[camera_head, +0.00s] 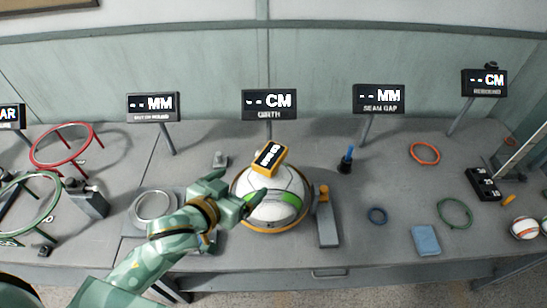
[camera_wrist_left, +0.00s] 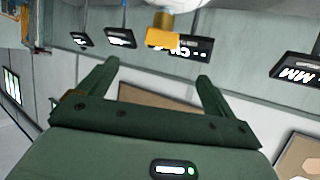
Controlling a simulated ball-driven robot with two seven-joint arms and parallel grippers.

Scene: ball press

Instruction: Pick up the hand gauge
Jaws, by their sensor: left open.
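A small yellow box with a dark lit display (camera_head: 269,158), which looks like the hand gauge, sits on top of a white ball (camera_head: 270,207) with green and grey patches. In the left wrist view the yellow box (camera_wrist_left: 162,30) shows beyond the fingertips, against the white ball (camera_wrist_left: 178,5). My left gripper (camera_head: 237,188) is at the ball's left side, below and left of the yellow box. Its jaws (camera_wrist_left: 158,71) are open with nothing between them. I cannot tell whether a finger touches the ball. My right gripper is not in view.
The ball rests in an orange ring (camera_head: 302,222) on the grey bench. A grey block with an orange knob (camera_head: 328,220) stands close right. A blue-topped tool (camera_head: 347,158) stands behind it. A silver ring (camera_head: 155,206) lies left, near my arm. Display signs (camera_head: 269,103) line the back.

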